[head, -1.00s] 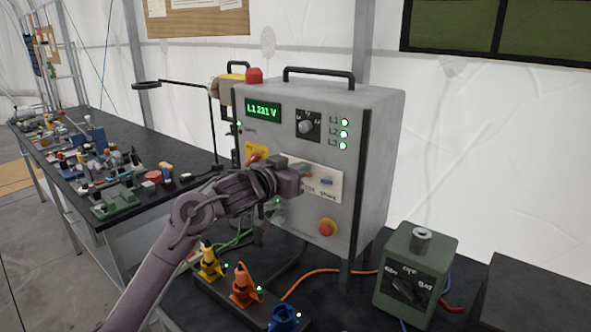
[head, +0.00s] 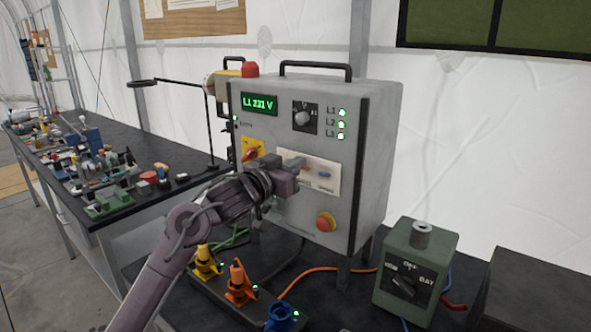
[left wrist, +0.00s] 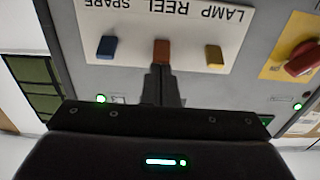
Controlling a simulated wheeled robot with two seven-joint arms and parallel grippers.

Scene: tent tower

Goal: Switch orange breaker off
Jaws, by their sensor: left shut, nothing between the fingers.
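The orange breaker (left wrist: 162,50) is the middle of three levers on the white label plate (left wrist: 185,15), which reads upside down in the left wrist view. It is labelled REEL. In the head view it is a small orange spot (head: 308,171). My left gripper (left wrist: 161,72) is shut and empty, with its fingertips right at the orange lever's end; I cannot tell whether they touch. In the head view the gripper (head: 297,163) hides part of the plate. A blue lever (left wrist: 107,47) and a yellow lever (left wrist: 214,56) flank the orange one. My right gripper is out of view.
A green box (head: 415,270) is at the right.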

